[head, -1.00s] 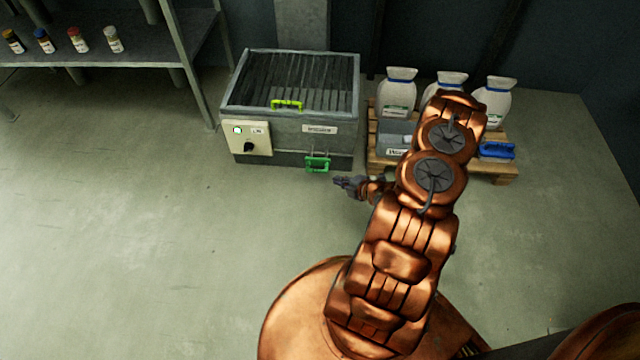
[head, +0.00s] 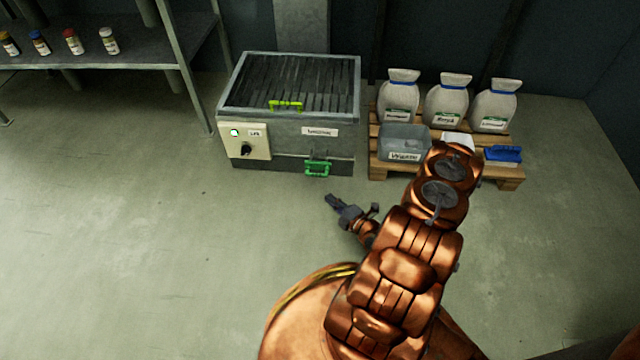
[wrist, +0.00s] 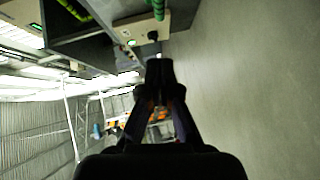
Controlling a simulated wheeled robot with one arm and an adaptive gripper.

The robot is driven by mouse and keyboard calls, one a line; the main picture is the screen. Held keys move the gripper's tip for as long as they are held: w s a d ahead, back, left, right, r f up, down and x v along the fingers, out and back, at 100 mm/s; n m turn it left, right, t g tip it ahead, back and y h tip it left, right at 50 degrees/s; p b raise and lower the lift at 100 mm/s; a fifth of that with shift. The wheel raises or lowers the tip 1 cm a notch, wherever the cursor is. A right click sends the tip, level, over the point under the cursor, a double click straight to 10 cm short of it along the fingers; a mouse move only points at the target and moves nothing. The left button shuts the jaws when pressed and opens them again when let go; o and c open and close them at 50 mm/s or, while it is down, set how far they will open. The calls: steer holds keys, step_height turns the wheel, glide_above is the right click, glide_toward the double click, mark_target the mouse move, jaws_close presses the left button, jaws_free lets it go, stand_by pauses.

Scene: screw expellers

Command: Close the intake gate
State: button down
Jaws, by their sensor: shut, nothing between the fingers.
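The grey machine (head: 265,165) stands on the floor with a slatted top (head: 290,82). A yellow-green handle (head: 286,104) sits at the front edge of that top, and a green handle (head: 317,168) is low on the front. I cannot tell for sure which part is the intake gate. In the wrist view the yellow-green handle (wrist: 75,10) and the green handle (wrist: 158,9) show at the top edge. My gripper (head: 330,201) is shut and empty, in front of and below the green handle, apart from the machine. Its fingers (wrist: 160,72) meet in the wrist view.
A control panel (head: 245,142) with a lit green button and black knob is on the machine's left front. A pallet (head: 500,172) at right bears several white sacks, a grey bin (head: 404,140) and a blue scoop-like item (head: 503,153). A shelf (head: 110,60) stands left. The floor in front is clear.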

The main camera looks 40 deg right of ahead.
steer(key=b, duration=0.3)
glide_toward(313, 176)
steer(key=w+a, duration=0.3)
steer(key=w+d+b, duration=0.1)
steer(key=w+d+f+b, duration=0.1)
steer(key=w, duration=0.1)
steer(key=shift+d, duration=0.2)
